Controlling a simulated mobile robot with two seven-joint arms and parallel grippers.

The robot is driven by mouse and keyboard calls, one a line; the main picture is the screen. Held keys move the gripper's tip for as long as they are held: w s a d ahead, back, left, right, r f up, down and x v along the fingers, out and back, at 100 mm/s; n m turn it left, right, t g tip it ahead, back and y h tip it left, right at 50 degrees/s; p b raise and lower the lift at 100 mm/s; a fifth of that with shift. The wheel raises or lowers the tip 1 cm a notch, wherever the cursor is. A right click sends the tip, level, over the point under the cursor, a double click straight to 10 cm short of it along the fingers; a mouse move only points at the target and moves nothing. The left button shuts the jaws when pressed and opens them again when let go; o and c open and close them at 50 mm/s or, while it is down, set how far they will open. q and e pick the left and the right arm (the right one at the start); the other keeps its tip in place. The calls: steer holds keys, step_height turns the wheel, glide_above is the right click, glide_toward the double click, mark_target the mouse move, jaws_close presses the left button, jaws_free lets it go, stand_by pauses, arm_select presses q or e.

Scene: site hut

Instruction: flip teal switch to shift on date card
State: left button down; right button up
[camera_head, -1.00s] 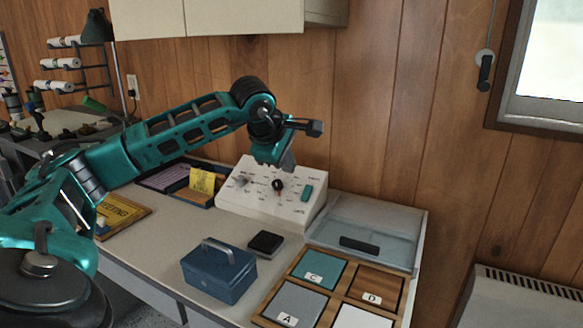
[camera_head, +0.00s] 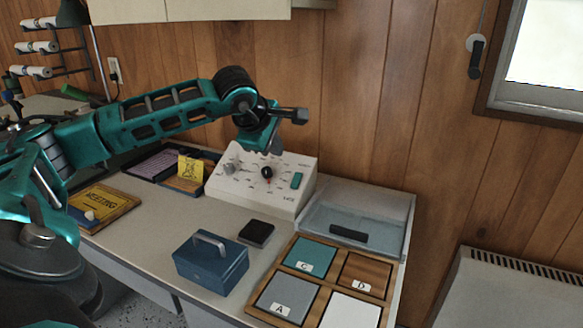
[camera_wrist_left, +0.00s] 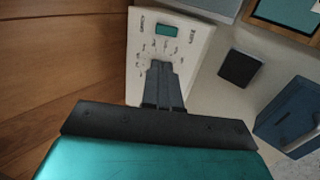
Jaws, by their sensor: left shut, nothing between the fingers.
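The teal switch (camera_head: 296,180) is a small teal rocker at the right end of the sloped white control console (camera_head: 244,198). It also shows in the left wrist view (camera_wrist_left: 167,30), between two small dark labels that I cannot read surely. My left gripper (camera_head: 277,150) is shut and empty, above the console's back edge, up and left of the switch and apart from it. In the wrist view the closed fingers (camera_wrist_left: 163,88) point toward the switch and cover part of the console face. A yellow card (camera_head: 190,169) stands left of the console; its writing is unreadable. My right gripper is out of view.
A red-and-black knob (camera_head: 267,173) and a grey knob (camera_head: 230,169) sit on the console. In front are a black pad (camera_head: 256,233), a blue handled box (camera_head: 211,265) and a wooden tray (camera_head: 323,280). A clear-lidded case (camera_head: 361,214) stands close on the right.

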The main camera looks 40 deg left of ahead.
mark_target(295, 175)
arm_select(q)
steer(key=shift+f, duration=0.1)
steer(key=b+x, duration=0.1)
steer(key=x, duration=1.3)
